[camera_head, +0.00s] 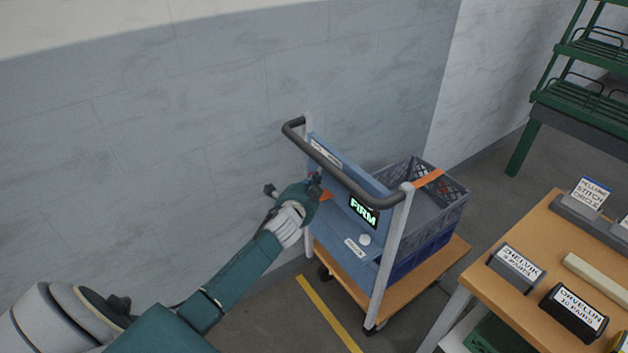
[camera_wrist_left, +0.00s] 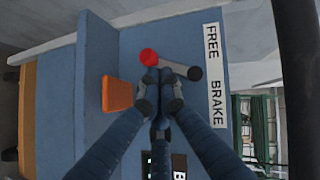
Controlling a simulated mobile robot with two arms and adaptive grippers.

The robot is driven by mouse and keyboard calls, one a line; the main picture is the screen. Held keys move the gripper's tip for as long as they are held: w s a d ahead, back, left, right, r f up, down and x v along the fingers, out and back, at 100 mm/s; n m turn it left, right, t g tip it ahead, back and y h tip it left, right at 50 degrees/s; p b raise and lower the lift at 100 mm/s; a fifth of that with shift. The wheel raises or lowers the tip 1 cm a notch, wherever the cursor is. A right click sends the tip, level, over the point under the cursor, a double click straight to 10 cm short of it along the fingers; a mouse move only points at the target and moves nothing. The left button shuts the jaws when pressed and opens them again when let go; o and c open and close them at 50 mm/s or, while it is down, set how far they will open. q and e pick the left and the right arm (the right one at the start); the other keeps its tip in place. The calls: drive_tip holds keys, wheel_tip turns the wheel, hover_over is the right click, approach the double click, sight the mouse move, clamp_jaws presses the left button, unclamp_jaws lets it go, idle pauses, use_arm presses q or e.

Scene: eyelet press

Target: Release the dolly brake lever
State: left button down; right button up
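The brake lever (camera_wrist_left: 180,67) is a short grey bar with a red knob (camera_wrist_left: 149,57) and a dark pivot, on the blue panel of the dolly. A white label reading FREE and BRAKE (camera_wrist_left: 214,75) is beside it. My left gripper (camera_wrist_left: 158,75) has its fingertips drawn together right at the lever, just by the red knob. I cannot tell whether they touch it. In the head view my left gripper (camera_head: 314,181) is at the upper left of the dolly's blue panel (camera_head: 340,235), under the handle, and mostly hides the lever. My right gripper is not in view.
The dolly's dark handle (camera_head: 345,168) arches above the gripper. An orange block (camera_wrist_left: 117,95) sticks out beside the fingers. A display reading FIRM (camera_head: 364,211) and a white knob (camera_head: 364,239) are on the panel. A grey crate (camera_head: 440,205) stands behind; a wooden table (camera_head: 520,250) is at right.

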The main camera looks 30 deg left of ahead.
use_arm(q)
drive_tip(key=shift+a+f, duration=0.1)
drive_tip(key=shift+f, duration=0.05)
drive_tip(key=shift+w+a+f+t+b, duration=0.2)
drive_tip(key=shift+a+f+t+b, duration=0.1)
drive_tip(key=shift+b, duration=0.8)
drive_tip(key=shift+a, duration=0.3)
drive_tip(key=shift+a+r, duration=0.15)
drive_tip(key=shift+r, duration=0.1)
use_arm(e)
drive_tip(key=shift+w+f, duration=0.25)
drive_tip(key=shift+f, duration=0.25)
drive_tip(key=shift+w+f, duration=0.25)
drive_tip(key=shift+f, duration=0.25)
use_arm(q)
drive_tip(key=shift+f, duration=0.1)
drive_tip(key=v, duration=0.8)
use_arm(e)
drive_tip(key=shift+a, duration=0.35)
